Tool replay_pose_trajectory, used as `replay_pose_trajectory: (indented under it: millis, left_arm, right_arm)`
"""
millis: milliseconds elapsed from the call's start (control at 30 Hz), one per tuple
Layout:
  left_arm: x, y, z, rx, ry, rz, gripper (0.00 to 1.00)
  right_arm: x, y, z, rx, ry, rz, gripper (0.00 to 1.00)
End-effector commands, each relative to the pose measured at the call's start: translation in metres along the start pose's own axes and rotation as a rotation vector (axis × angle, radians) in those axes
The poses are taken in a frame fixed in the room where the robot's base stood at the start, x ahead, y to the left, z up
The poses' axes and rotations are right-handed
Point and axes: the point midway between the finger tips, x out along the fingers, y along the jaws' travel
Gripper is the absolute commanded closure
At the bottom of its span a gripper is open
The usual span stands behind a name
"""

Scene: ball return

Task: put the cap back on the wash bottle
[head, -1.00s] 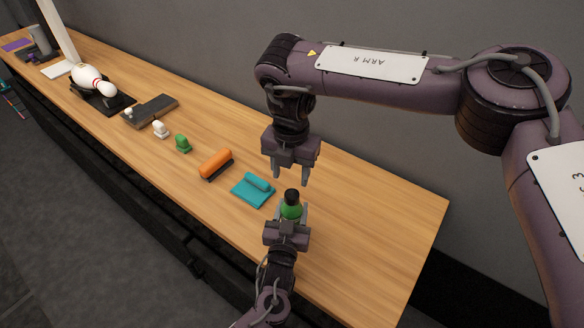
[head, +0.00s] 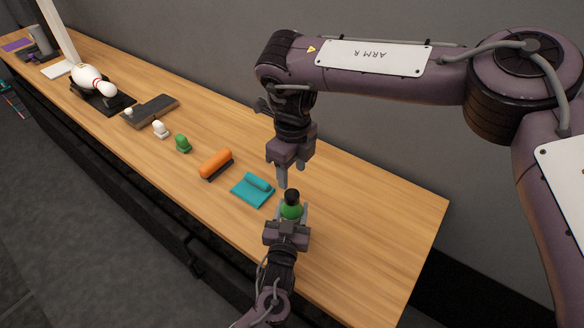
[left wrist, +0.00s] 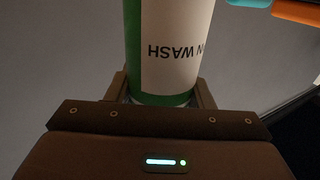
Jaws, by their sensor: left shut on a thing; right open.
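The wash bottle (head: 291,211) is green with a black cap (head: 292,196) on its top. I cannot tell how firmly the cap sits. My left gripper (head: 288,226) is shut around the bottle's body and holds it upright, over the near right part of the table. In the left wrist view the bottle (left wrist: 165,45) shows green with a white label, between the gripper's fingers. My right gripper (head: 284,180) is open and empty just above and slightly left of the cap, fingers pointing down, apart from it. Its jaws are seen nearly edge-on.
On the wooden table (head: 370,200), left of the bottle, lie a teal cloth (head: 252,190), an orange-topped brush (head: 215,163), a green object (head: 183,144) and a white one (head: 160,129). A bowling pin (head: 90,80) lies farther off. The table's right end is clear.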

Motion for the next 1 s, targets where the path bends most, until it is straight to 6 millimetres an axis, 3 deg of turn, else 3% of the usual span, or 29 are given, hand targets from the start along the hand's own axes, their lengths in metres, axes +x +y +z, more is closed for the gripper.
replay_pose_trajectory:
  millis: [267, 700, 1000]
  left_arm:
    - [-0.001, -0.001, 0.002, 0.003, -0.004, -0.001, 1.0]
    - [-0.001, -0.001, 0.002, 0.003, -0.004, -0.001, 1.0]
    - [-0.001, -0.001, 0.002, 0.003, -0.004, -0.002, 1.0]
  right_arm:
    - [0.012, 0.0, 0.0, 0.002, 0.002, 0.001, 0.5]
    - [0.073, 0.0, 0.0, 0.003, 0.001, 0.0, 0.5]
    - [0.081, 0.0, 0.0, 0.003, 0.0, 0.0, 0.5]
